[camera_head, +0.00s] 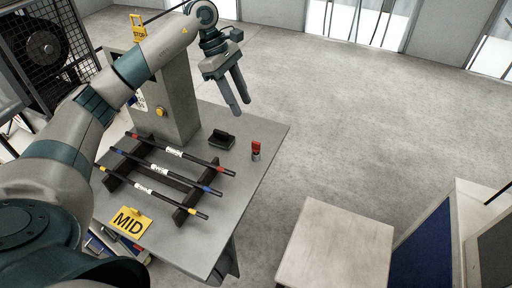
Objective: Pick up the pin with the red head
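The pin with the red head (256,150) stands upright on the grey table (262,133), near its right edge. My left gripper (240,97) hangs in the air above and a little left of the pin in the picture, apart from it. Its two fingers point down and show a gap between them, with nothing held. My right gripper is not in view.
Several black rods (158,171) with coloured ends lie across a dark rack on the table. A small black block (221,139) sits left of the pin. A grey machine post (172,101) stands behind.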

